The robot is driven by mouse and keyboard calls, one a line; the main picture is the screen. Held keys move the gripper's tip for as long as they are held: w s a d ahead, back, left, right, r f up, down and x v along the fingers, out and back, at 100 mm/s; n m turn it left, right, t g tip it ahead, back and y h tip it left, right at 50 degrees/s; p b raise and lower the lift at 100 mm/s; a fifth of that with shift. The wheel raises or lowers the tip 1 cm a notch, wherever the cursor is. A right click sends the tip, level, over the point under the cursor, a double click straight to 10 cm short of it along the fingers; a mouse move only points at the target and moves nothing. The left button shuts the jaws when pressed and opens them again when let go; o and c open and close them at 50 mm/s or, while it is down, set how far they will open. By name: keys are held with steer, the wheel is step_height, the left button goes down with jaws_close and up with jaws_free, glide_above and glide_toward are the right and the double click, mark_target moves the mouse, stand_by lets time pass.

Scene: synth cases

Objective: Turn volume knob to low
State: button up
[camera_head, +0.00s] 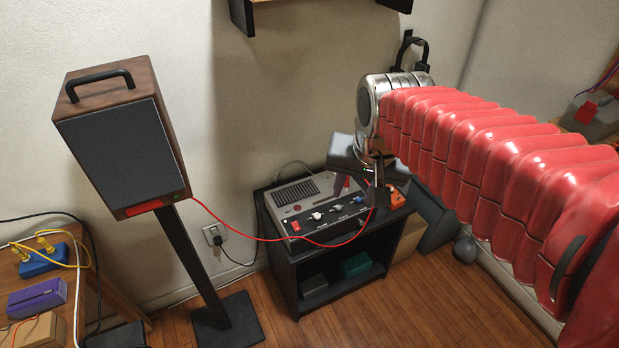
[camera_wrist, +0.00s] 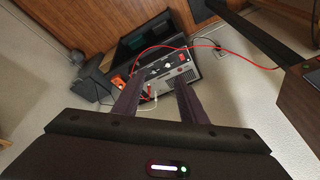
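A grey amplifier-like box (camera_head: 292,190) sits on a black shelf unit (camera_head: 285,244). The labels are too small to read, so I cannot tell which knob is volume. The box also shows in the wrist view (camera_wrist: 178,76), beyond my fingers. My gripper (camera_wrist: 158,82) is open, with nothing visible between its fingers. In the head view my gripper (camera_head: 361,190) hangs over the right end of the box, apparently above the panel.
A wooden speaker (camera_head: 122,145) stands on a black post at the left. A red cable (camera_head: 270,240) droops from it past the box front. An orange object (camera_head: 393,197) lies right of the box. A wooden table (camera_head: 62,270) with cables stands far left.

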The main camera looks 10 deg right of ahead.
steer(key=s+f+n+t, duration=0.1)
steer(key=s+n, duration=0.3)
steer(key=s, duration=0.6)
steer(key=shift+s+d, duration=0.3)
steer(key=shift+s, duration=0.1)
steer(key=shift+s, duration=0.1)
steer(key=shift+c, duration=0.9)
